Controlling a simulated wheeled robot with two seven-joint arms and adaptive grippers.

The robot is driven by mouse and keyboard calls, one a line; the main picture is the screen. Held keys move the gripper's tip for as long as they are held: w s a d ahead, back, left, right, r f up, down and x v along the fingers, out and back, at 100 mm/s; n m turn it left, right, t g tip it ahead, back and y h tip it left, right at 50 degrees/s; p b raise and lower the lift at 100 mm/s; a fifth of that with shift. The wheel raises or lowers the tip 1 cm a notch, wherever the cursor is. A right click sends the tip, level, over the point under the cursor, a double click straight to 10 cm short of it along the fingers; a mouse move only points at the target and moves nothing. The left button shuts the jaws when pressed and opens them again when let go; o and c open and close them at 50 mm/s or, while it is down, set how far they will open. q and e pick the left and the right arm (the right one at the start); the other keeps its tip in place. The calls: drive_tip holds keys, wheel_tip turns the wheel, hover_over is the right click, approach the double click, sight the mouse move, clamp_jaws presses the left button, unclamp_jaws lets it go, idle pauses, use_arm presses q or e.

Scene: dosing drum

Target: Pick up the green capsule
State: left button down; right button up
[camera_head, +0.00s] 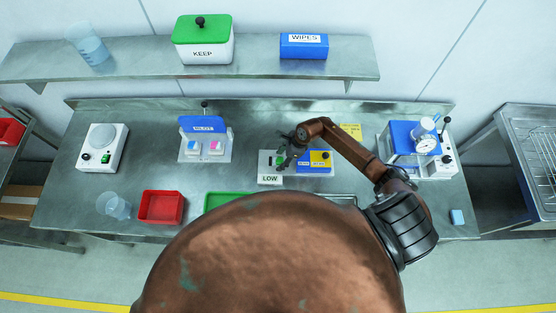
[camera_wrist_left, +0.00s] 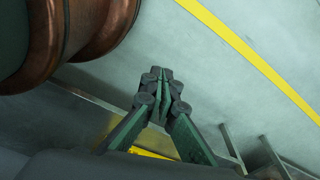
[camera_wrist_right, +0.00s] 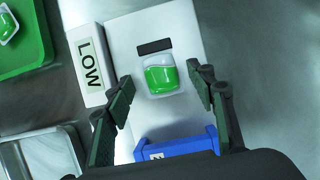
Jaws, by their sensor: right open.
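The green capsule (camera_wrist_right: 160,78), a clear-topped pod with green filling, lies on a white device with a LOW label (camera_wrist_right: 91,65), beside a dark slot. In the head view the capsule (camera_head: 280,159) is small and partly hidden by my right gripper (camera_head: 290,151). In the right wrist view my right gripper (camera_wrist_right: 160,84) is open, with one finger left and one right of the capsule, apart from it. My left gripper (camera_wrist_left: 162,76) is shut and empty over the floor in the left wrist view; the head view does not show it.
A blue block (camera_wrist_right: 180,145) is on the device near my right gripper. A green tray (camera_wrist_right: 36,50) with another capsule (camera_wrist_right: 7,25) and a metal tray (camera_wrist_right: 50,160) lie to the left. A red bin (camera_head: 161,207) and a pod stand (camera_head: 205,150) are further left.

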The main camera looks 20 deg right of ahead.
sight(275, 160)
use_arm(q)
drive_tip(key=shift+s, duration=0.15)
use_arm(e)
drive_tip(key=shift+w+f, duration=0.1)
drive_tip(key=shift+w, duration=0.05)
drive_tip(key=c, duration=1)
use_arm(q)
drive_tip(key=shift+s+a, duration=0.1)
drive_tip(key=shift+s, duration=0.5)
